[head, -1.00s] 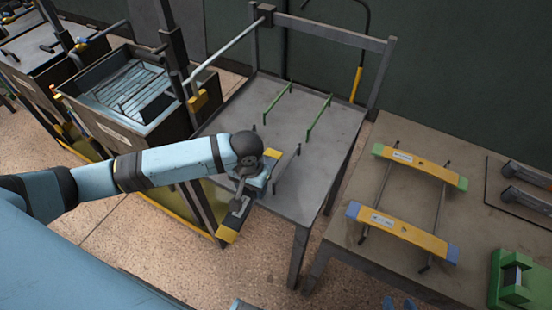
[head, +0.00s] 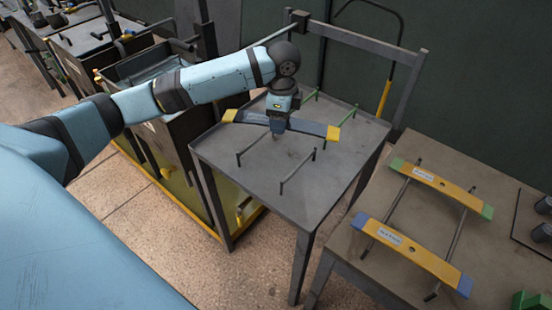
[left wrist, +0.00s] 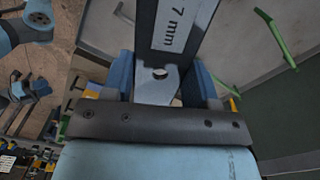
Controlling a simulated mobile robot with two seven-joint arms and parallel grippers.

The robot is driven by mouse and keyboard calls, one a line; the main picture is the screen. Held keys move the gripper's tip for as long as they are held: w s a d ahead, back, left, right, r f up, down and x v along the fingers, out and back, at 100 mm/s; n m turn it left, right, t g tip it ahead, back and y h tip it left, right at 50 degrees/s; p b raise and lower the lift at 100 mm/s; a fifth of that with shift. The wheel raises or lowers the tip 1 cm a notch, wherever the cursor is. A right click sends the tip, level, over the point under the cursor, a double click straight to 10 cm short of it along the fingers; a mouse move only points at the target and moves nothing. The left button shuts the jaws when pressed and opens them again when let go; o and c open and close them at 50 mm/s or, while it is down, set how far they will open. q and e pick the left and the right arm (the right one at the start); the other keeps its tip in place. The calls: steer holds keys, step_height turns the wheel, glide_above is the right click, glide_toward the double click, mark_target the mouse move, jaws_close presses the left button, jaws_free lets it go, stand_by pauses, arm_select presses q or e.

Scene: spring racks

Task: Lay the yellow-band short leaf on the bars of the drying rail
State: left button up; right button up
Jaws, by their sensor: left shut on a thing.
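My left gripper (head: 277,130) is shut on a dark grey leaf with yellow ends (head: 312,128), gripping it near its middle. The leaf lies crosswise above the grey table (head: 225,150), over or near its bars; I cannot tell whether it touches them. Two dark bars (head: 298,172) stand at the table's front and two green bars (head: 343,124) behind. I cannot tell which are the drying rail's. In the left wrist view, the leaf (left wrist: 150,30) shows a "7 mm" label and a hole between the blue fingers (left wrist: 160,92).
On the right table (head: 350,243), two yellow leaves lie across dark bars: one with green ends (head: 440,184), one with blue ends (head: 410,250). A tank (head: 150,65) stands at the left. A grey frame (head: 365,42) rises behind the grey table.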

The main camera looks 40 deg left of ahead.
arm_select(q)
step_height(320, 180, up, 5)
steer(key=w+a+m+b, duration=0.1)
steer(key=w+a+m, duration=0.1)
steer(key=a+m, duration=0.15)
steer(key=m, duration=0.2)
glide_toward(276, 164)
steer(key=shift+a+f, duration=0.1)
steer(key=shift+f, duration=0.7)
steer(key=shift+f, duration=0.1)
steer(key=shift+f, duration=0.25)
steer(key=o, duration=1.2)
steer(key=shift+f, duration=0.1)
steer(key=shift+s, duration=0.1)
